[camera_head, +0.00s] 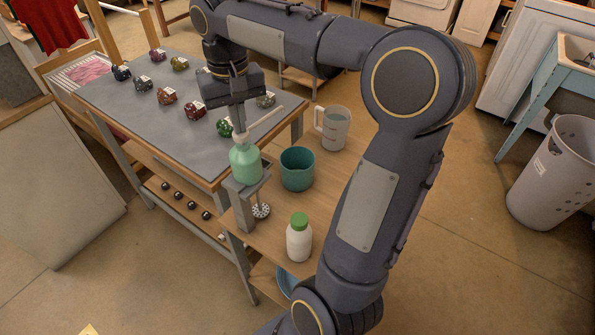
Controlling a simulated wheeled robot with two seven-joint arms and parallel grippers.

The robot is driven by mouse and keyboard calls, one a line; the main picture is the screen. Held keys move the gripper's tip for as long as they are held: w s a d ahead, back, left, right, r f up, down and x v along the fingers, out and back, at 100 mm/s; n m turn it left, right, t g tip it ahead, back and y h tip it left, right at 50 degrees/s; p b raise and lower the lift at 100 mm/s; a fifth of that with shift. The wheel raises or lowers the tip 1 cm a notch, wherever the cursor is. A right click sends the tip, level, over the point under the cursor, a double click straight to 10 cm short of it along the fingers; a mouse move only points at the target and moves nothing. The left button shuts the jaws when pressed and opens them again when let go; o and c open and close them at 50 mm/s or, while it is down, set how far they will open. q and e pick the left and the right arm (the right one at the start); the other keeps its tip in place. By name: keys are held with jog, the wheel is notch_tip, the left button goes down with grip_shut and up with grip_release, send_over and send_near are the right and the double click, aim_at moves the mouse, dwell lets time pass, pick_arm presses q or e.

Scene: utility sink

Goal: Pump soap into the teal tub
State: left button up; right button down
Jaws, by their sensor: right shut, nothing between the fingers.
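The soap bottle (245,164) is green with a pale pump top and a long spout (266,122) pointing up and to the right in the picture. It stands upright on a grey bracket at the corner of the grey worktop. The teal tub (298,180) stands on the wooden shelf just right of the bottle, its open top facing up. My right gripper (239,127) points down, shut, directly over the pump head. Its tips partly hide the pump top, and I cannot tell whether they touch it. My left gripper is out of view.
A clear measuring jug (337,131) stands behind the tub. A white bottle with a green cap (299,241) stands in front of it. Several small coloured objects lie on the grey worktop (160,125). A perforated bin (550,185) stands on the floor at right.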

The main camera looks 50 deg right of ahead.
jog(key=shift+r+p, duration=1.45)
jog(key=shift+f, duration=0.2)
jog(key=shift+f+b, duration=1)
jog(key=shift+f, duration=0.3)
jog(key=shift+r+p, duration=1.4)
jog(key=shift+r, duration=0.05)
